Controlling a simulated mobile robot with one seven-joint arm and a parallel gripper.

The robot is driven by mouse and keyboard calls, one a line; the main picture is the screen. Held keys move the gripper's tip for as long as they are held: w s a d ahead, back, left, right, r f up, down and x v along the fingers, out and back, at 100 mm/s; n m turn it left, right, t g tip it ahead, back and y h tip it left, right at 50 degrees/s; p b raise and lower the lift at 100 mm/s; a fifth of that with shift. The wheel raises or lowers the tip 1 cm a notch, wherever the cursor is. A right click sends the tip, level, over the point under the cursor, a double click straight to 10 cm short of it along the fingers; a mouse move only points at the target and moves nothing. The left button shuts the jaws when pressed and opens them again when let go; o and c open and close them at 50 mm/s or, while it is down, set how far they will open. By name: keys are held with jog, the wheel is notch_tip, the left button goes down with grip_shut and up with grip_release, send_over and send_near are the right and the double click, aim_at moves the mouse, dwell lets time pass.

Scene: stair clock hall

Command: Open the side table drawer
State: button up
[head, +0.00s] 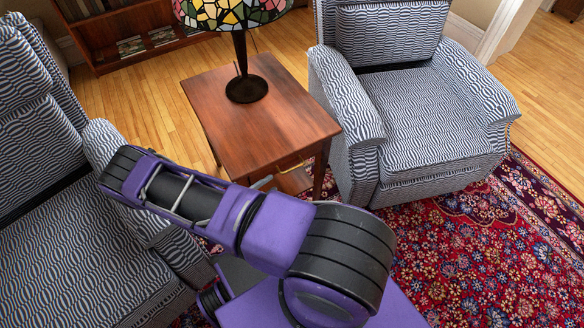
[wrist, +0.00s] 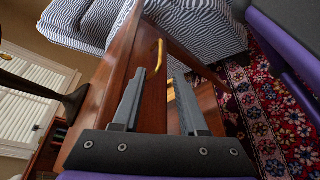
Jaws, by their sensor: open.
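The side table (head: 262,118) is reddish-brown wood and stands between two armchairs. Its drawer front (wrist: 151,92) looks shut in the wrist view. A curved brass handle (wrist: 160,55) is on that front; it also shows small in the head view (head: 291,168). My gripper (wrist: 160,73) is open and empty, its two grey fingers pointing at the drawer front. In the wrist view the handle appears between and just beyond the fingertips. I cannot tell whether they touch it. In the head view my arm hides most of the gripper and the table's lower left front.
A stained-glass lamp (head: 246,88) stands on the table. Patterned armchairs stand close at the left (head: 55,240) and right (head: 420,115). A red floral rug (head: 470,250) covers the floor at the right front. A bookcase (head: 125,40) is at the back left.

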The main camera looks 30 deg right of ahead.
aim_at(293, 168)
jog(key=b+x, duration=0.1)
jog(key=x, duration=1.1)
jog(key=shift+d, duration=0.2)
grip_shut()
dwell(0.9)
